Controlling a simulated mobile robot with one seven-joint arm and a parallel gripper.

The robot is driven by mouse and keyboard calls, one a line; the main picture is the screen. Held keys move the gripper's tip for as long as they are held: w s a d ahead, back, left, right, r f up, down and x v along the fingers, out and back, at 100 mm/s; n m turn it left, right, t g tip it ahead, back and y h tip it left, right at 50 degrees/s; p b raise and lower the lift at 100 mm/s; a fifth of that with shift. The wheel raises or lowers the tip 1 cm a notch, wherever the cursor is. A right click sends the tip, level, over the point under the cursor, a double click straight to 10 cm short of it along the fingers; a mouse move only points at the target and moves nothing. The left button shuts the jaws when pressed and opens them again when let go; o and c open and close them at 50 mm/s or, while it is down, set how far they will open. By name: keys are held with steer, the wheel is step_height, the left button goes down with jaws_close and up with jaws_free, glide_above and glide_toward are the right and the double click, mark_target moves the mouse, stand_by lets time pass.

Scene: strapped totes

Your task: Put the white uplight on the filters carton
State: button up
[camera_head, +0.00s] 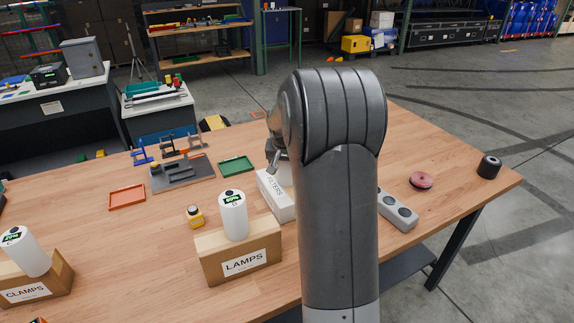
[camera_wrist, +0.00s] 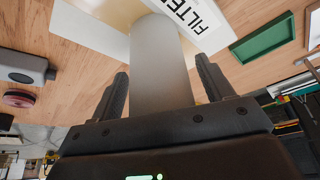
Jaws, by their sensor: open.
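The filters carton (camera_head: 279,206) stands on the wooden table, partly hidden behind my arm in the head view. In the wrist view, its lettered label (camera_wrist: 203,22) shows at the top. A white uplight (camera_wrist: 160,65), a plain pale cylinder, stands between my gripper's fingers (camera_wrist: 161,72) with its far end at the carton. The fingers are apart, with a gap visible on each side of it. Whether its base rests fully on the carton is hard to tell.
A yellow item (camera_head: 195,216), orange tray (camera_head: 127,197), green tray (camera_head: 236,164), grey lensed block (camera_head: 397,210) and red disc (camera_head: 421,180) lie around. The table's right side has free room.

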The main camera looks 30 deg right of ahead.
steer(key=v, duration=1.2)
steer(key=s+a+r+n+t+y, duration=0.1)
steer(key=s+a+r+n, duration=0.3)
steer(key=s+a, duration=0.9)
steer(key=s+a+f+n, duration=0.1)
steer(key=s+a, duration=0.1)
steer(key=s, duration=0.7)
steer(key=s+a+f+n+t+y, duration=0.1)
steer(key=s+a+f, duration=0.1)
steer(key=s, duration=0.6)
steer(key=shift+s+a+n, duration=0.35)
steer(key=shift+a+n, duration=0.05)
